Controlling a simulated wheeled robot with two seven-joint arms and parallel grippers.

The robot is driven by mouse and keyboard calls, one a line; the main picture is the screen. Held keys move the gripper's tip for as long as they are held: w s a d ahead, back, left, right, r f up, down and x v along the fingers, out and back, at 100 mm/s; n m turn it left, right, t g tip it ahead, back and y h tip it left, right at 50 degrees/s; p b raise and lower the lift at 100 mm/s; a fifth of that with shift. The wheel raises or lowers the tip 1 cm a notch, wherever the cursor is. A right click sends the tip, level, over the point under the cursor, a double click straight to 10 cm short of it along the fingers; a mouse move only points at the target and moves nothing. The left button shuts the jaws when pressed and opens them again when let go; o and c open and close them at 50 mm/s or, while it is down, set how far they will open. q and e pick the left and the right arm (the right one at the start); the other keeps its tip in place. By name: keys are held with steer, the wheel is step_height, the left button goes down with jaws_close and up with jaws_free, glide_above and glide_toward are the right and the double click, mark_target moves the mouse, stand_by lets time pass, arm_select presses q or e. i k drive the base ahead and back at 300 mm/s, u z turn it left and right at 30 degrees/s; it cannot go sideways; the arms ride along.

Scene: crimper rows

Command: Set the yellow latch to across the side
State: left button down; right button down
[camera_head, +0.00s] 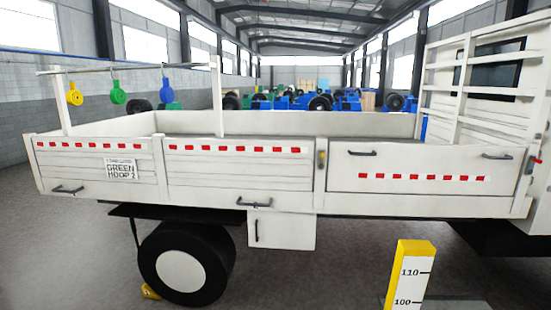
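A small yellow latch (321,159) sits near the top of the post between the middle and right side panels of the white truck bed. It looks upright, along the post, but it is too small to be sure of its exact turn. A red latch (534,159) is on the post at the far right end of the side. The right side panel (400,182) has dark handles and a row of red marks, and it stands closed. Neither of my grippers shows in the head view.
A yellow measuring post (412,275) stands in front at the lower right. A sign (121,169) reads "GREEN HOOP 2". Open floor lies at the left.

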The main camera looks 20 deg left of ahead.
mark_target(321, 166)
steer(key=u, duration=0.2)
steer(key=i, duration=1.4)
steer(key=z, duration=0.85)
